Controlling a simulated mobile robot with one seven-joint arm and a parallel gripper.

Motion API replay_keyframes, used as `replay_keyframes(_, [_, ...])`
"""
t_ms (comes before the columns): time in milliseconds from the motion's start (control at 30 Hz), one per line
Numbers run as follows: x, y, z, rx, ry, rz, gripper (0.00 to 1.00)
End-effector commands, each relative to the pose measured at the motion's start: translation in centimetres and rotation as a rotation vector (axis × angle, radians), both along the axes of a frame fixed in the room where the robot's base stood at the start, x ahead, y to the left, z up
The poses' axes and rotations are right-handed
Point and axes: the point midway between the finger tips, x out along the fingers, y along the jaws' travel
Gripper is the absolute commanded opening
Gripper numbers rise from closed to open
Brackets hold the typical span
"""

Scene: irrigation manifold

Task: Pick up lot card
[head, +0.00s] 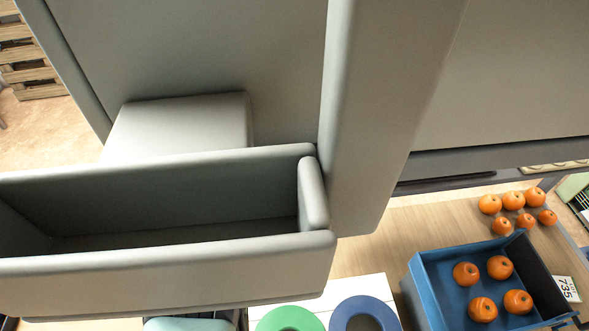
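A white card with the black number 735 (567,288), which looks like the lot card, is at the far right of the head view. It is just right of the blue crate (430,293), and its print reads sideways. I cannot tell whether it lies on the table or leans on the crate. My gripper is not in view.
Several oranges (482,310) sit in the crate, and several more (513,201) lie on the wooden table (385,237) behind it. A green ring (290,318) and a blue ring (364,315) are on a white board left of the crate. Large grey parts block much of the view.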

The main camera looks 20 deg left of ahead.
Motion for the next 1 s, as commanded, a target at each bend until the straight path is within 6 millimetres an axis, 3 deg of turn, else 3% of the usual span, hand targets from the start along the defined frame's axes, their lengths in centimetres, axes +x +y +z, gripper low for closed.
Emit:
replay_keyframes(233, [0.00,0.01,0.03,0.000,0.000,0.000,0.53])
replay_keyframes(533, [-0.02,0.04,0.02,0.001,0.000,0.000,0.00])
replay_keyframes(1000, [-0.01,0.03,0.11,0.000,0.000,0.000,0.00])
